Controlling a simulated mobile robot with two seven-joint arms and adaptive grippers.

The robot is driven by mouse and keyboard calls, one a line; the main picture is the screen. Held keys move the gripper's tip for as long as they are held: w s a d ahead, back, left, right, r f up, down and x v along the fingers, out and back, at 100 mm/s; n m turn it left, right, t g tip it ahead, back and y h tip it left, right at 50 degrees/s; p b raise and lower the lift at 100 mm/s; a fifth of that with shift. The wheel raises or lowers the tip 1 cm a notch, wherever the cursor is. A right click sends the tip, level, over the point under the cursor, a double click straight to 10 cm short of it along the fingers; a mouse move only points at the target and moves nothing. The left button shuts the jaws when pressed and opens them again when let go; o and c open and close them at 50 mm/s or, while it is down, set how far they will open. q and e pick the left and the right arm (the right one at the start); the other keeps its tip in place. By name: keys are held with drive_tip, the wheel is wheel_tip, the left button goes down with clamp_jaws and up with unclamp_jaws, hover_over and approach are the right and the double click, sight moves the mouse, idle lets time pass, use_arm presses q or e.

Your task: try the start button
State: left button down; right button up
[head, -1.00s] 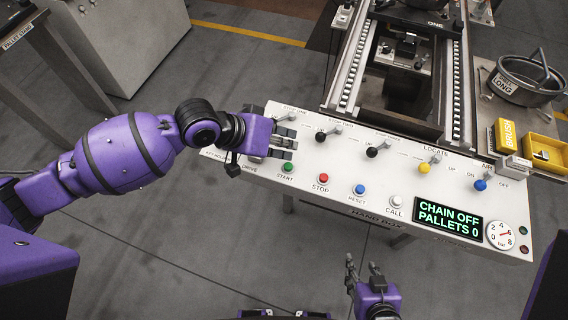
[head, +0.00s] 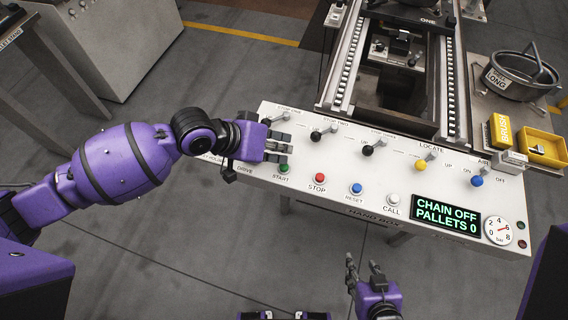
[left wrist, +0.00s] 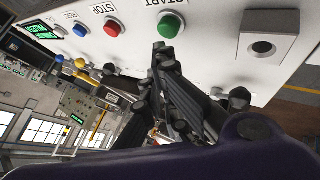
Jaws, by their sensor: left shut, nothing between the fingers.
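The green start button (head: 283,167) is at the left of the front button row on the white hand box (head: 330,204). My left gripper (head: 287,148) is shut and empty, just behind and above the button in the head view. In the left wrist view the fingertips (left wrist: 160,48) are close to the green button (left wrist: 170,25); whether they touch it I cannot tell. My right gripper (head: 364,264) is open and empty, low in front of the hand box. The display (head: 446,215) reads CHAIN OFF, PALLETS 0.
Red stop (head: 317,178), blue reset (head: 356,188) and white call (head: 394,199) buttons lie to the right of start. Several toggle levers stand along the back row. A yellow bin (head: 543,149) and a round pan (head: 520,72) are at the right.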

drive_tip(key=shift+a, duration=0.1)
idle(0.6)
use_arm(q)
drive_tip(key=shift+f, duration=0.1)
drive_tip(key=shift+f, duration=0.35)
drive_tip(key=shift+f, duration=0.2)
use_arm(e)
drive_tip(key=shift+f, duration=0.1)
use_arm(q)
drive_tip(key=shift+f, duration=0.35)
use_arm(e)
drive_tip(key=shift+s+f, duration=0.1)
drive_tip(key=shift+s, duration=0.05)
idle(0.3)
idle(0.3)
use_arm(q)
drive_tip(key=shift+r+p, duration=0.5)
drive_tip(key=shift+r, duration=0.5)
use_arm(e)
drive_tip(key=shift+w+r, duration=0.85)
drive_tip(key=shift+r, duration=0.25)
